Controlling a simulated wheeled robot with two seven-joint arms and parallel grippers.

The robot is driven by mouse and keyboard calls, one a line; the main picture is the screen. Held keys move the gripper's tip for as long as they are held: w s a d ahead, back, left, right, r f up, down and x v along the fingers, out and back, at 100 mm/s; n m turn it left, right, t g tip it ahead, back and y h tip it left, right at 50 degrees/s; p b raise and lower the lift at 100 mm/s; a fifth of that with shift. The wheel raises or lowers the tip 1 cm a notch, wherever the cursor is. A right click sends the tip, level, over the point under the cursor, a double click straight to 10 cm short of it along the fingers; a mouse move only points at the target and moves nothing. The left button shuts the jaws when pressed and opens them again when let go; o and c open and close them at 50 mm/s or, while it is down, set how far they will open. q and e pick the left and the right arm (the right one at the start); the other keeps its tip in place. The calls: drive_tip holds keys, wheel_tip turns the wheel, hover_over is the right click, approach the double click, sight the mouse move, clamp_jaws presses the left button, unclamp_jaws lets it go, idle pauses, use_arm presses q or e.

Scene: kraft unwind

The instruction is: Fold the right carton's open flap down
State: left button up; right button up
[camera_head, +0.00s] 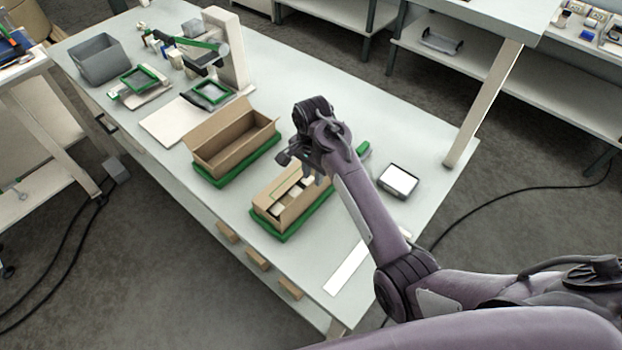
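The right carton (272,222) is a brown cardboard box in a green tray (291,234) on the table. Its top shows cardboard panels with gaps and pale contents between them. I cannot tell clearly which panel is the open flap, as my arm covers the box's far right end. My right gripper (304,170) is over the far part of this carton, pointing down toward it. Its fingers are small and dark, so I cannot tell whether they are open or touch the cardboard. My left gripper is out of view.
A second brown carton (219,157), open on top, stands in a green tray behind and left. A small white-topped device (398,180) lies to the right, a white strip (346,272) near the front. A grey bin (99,61) and a pale stand (228,45) are farther back.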

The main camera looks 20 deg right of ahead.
sight(313, 183)
wheel_tip(313, 183, down, 4)
drive_tip(key=shift+s+d+r+p, duration=0.1)
drive_tip(key=shift+r+p, duration=0.05)
drive_tip(key=shift+p, duration=0.25)
drive_tip(key=shift+f, duration=0.2)
clamp_jaws()
